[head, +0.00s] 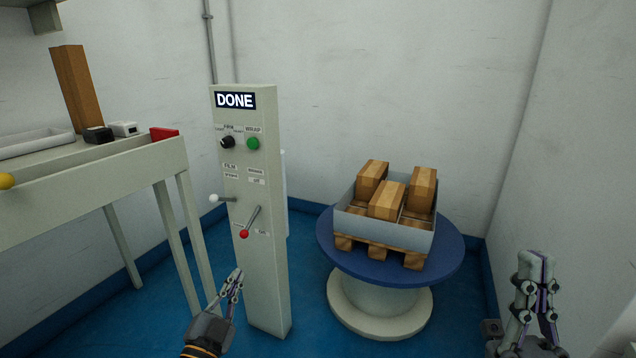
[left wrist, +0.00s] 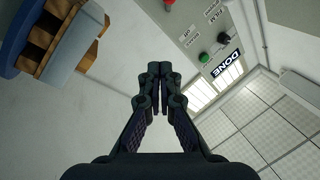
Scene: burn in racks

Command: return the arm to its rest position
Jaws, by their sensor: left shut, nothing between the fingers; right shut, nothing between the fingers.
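My left gripper (head: 234,280) is in front of the lower part of the grey control post (head: 262,210) in the head view. It is shut and empty. In the left wrist view the fingers of my left gripper (left wrist: 158,85) are together with nothing between them, and the post's panel with a "DONE" sign (left wrist: 226,63) shows beyond them. My right gripper (head: 535,265) stands upright at the lower right of the head view, near the right wall. It is shut and empty.
A blue turntable (head: 455,262) on a pale base holds a pallet with a grey sleeve (head: 385,232) and several boxes. The post carries a red-tipped lever (head: 244,234) and a white-knobbed lever (head: 214,198). A table (head: 110,165) stands at the left.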

